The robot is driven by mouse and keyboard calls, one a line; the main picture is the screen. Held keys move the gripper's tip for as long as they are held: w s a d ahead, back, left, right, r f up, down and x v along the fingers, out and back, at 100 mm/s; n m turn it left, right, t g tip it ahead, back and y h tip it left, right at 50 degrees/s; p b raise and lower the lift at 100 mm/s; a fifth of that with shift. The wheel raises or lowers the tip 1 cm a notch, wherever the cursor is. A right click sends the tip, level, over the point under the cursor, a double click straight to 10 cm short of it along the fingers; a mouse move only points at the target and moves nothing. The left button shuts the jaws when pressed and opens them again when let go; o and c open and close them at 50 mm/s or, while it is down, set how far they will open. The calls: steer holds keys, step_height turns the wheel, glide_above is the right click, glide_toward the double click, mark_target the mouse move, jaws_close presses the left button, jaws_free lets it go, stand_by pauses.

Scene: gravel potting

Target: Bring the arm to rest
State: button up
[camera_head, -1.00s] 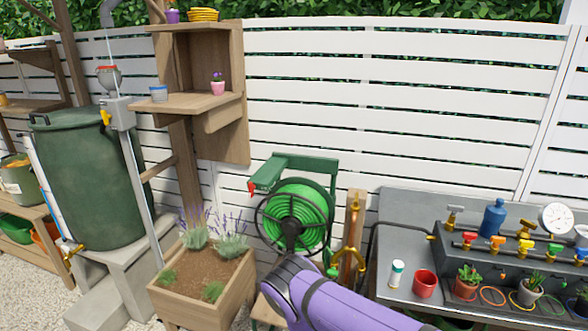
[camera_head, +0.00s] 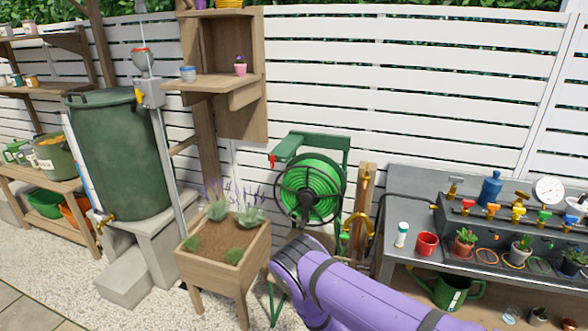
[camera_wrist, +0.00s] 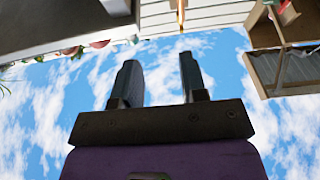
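My purple arm comes in from the bottom of the head view, in front of the hose reel and the workbench. My gripper shows only in the wrist view (camera_wrist: 158,82). Its two dark fingers stand apart with sky between them, and nothing is held. The gripper itself is outside the head view.
A wooden planter (camera_head: 223,262) with lavender stands left of my arm. The green hose reel (camera_head: 310,188) is behind it. A grey workbench (camera_head: 455,278) with pots and valves is at right. A green water barrel (camera_head: 118,155) stands at left. Gravel ground (camera_head: 165,306) is open at front left.

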steer(key=w+a+r+m+g, duration=0.2)
steer(key=w+r+m+g, duration=0.4)
steer(key=w+r, duration=1)
steer(key=s+r+n+g+y, duration=0.1)
steer(key=s+r+g+y, duration=0.15)
steer(key=r, duration=0.95)
steer(key=s+r+n+g+y, duration=0.15)
steer(key=r+y, duration=0.25)
steer(key=r, duration=0.8)
steer(key=s+d+r+n+g+y, duration=0.1)
steer(key=s+d+r+n, duration=0.15)
steer(key=s+r, duration=0.5)
steer(key=s+d+r+n+g+y, duration=0.1)
steer(key=s+d+r+n+y, duration=0.15)
steer(key=s+r, duration=0.5)
steer(key=s+d+r+g+h, duration=0.1)
steer(key=s+d, duration=0.1)
steer(key=s, duration=0.6)
steer(key=s+d+r+n+g+h, duration=0.1)
steer(key=s+d+r, duration=0.1)
steer(key=s, duration=0.7)
steer(key=s+d+r+n+g, duration=0.1)
steer(key=s+d+r, duration=0.1)
steer(key=s, duration=0.6)
steer(key=shift+s+d+g+h, duration=0.2)
steer(key=shift+d+g+h, duration=0.2)
steer(key=shift+d, duration=0.05)
